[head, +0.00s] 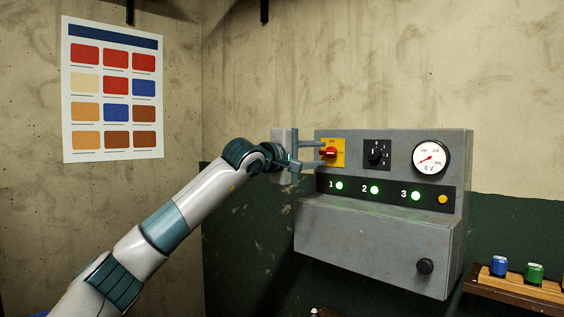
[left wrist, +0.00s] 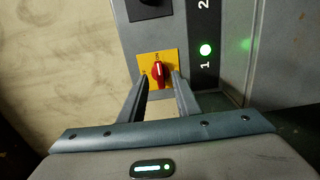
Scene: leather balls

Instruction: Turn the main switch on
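The main switch (head: 330,153) is a red rotary knob on a yellow plate, at the upper left of a grey control box (head: 375,235) on the wall. In the left wrist view the red knob (left wrist: 158,73) lies between and just beyond the fingertips. My left gripper (head: 322,155) is at the switch from the left, with its two fingers apart. In the left wrist view the open fingers (left wrist: 161,82) stand on either side of the knob; I cannot tell whether they touch it. My right gripper is not in view.
The box also carries a black selector (head: 376,154), a round gauge (head: 430,158), green lamps (head: 374,190) numbered 1 to 3, an orange lamp (head: 442,199) and a black knob (head: 425,267). A shelf (head: 520,290) at lower right holds a blue can (head: 499,266) and a green can (head: 534,273).

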